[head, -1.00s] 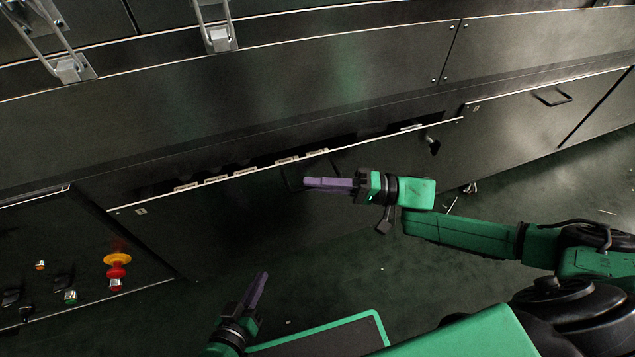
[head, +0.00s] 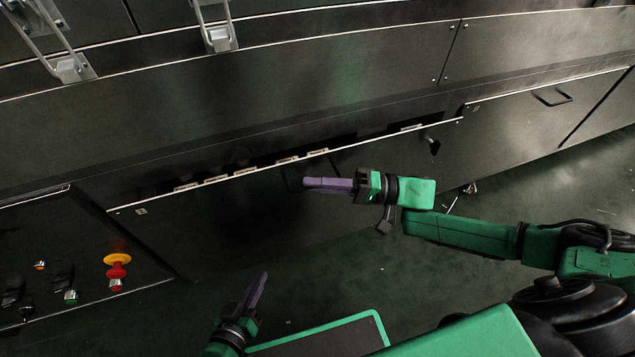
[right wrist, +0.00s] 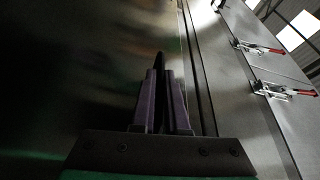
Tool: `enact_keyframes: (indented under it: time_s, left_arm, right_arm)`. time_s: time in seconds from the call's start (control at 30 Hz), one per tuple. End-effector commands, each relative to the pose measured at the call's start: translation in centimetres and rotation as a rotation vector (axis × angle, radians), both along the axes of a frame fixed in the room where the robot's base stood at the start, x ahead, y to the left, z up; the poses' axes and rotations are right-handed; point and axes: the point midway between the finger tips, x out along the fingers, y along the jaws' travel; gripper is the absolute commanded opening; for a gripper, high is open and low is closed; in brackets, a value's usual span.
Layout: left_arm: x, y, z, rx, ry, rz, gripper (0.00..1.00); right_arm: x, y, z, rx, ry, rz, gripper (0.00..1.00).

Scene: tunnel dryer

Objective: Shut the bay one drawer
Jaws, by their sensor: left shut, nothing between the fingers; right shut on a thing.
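The bay one drawer (head: 225,230) is a wide dark front with a pale top edge. It stands slightly out from the machine, with a dark gap and several small labels along its top. My right gripper (head: 306,185) is at the middle of the drawer front, shut on the drawer's dark handle (head: 292,179), which the fingers mostly hide. In the right wrist view the purple fingers (right wrist: 166,75) are closed around a dark bar (right wrist: 160,60). My left gripper (head: 264,275) is shut and empty, low in front of the drawer and apart from it.
A control panel with a red and yellow button (head: 117,266) is at the lower left. Another closed drawer with a handle (head: 552,97) is at the right. Metal latches (head: 220,38) are above. Dark green floor (head: 330,270) is open in front.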

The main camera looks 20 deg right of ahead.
Motion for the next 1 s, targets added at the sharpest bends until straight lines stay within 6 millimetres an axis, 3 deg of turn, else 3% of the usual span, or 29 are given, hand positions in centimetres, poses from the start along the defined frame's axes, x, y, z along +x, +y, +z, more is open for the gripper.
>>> enact_keyframes:
  time_s: [0.27,0.57,0.83,0.9,0.93,1.0]
  left_arm:
    - [0.0,0.0,-0.1,0.0,-0.001,0.0,0.0]
    - [-0.2,0.1,-2.0,-0.01,-0.012,0.012,0.0]
    - [-0.1,0.1,-1.7,-0.014,-0.019,0.015,0.0]
    - [-0.1,0.0,-1.7,-0.014,-0.019,0.015,0.0]
    - [-0.1,0.0,-1.7,-0.014,-0.019,0.015,0.0]
    - [-0.1,0.0,-1.7,-0.013,-0.019,0.014,0.0]
  right_arm:
    - [0.3,0.0,-0.1,-0.001,-0.001,-0.001,0.0]
    - [4.5,0.1,-0.1,-0.001,-0.002,-0.006,0.0]
    - [4.6,0.1,0.0,-0.001,0.001,-0.008,0.0]
    - [4.6,0.1,0.0,-0.001,0.001,-0.008,0.35]
    - [4.6,0.1,0.0,-0.001,0.001,-0.007,0.42]
    - [4.6,0.1,0.0,-0.001,0.001,-0.005,0.42]
